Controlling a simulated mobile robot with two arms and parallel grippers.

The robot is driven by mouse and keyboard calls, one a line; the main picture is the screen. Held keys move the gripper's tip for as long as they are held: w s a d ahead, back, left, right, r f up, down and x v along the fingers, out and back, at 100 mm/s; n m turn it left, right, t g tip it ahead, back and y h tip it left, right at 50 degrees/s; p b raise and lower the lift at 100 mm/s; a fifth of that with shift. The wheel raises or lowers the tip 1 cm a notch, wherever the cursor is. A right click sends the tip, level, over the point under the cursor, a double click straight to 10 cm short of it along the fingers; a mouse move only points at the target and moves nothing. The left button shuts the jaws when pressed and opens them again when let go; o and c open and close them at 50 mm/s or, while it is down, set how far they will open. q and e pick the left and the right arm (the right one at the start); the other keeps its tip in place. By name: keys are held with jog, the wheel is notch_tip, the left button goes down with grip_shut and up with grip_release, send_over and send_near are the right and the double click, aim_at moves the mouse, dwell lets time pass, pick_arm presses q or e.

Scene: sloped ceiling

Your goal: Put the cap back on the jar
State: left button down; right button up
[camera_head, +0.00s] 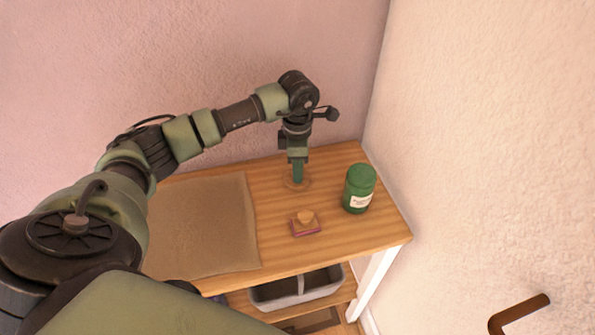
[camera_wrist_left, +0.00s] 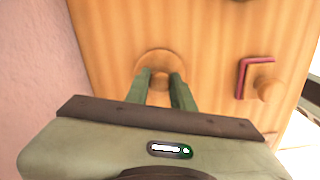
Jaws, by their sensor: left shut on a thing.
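The green jar (camera_head: 359,190) with a pale label stands upright on the wooden table, right of my left gripper. Its top looks green, and I cannot tell how deep it is open. A round wooden cap (camera_head: 304,187) lies flat on the table to the left of the jar, and it also shows in the left wrist view (camera_wrist_left: 150,58). My left gripper (camera_head: 297,181) points straight down and is shut on the middle of this cap; its fingers (camera_wrist_left: 162,78) partly hide what they grip. My right gripper is in neither view.
A small pinkish-red square block with a wooden knob (camera_head: 306,225) sits in front of the cap, and a brown cloth mat (camera_head: 205,225) covers the table's left. A grey bin (camera_head: 297,287) is on the shelf below. Walls stand behind and to the right.

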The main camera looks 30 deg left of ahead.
pick_arm(q)
notch_tip(320, 180, up, 20)
jog(key=shift+f+b, duration=0.25)
jog(key=shift+b, duration=0.15)
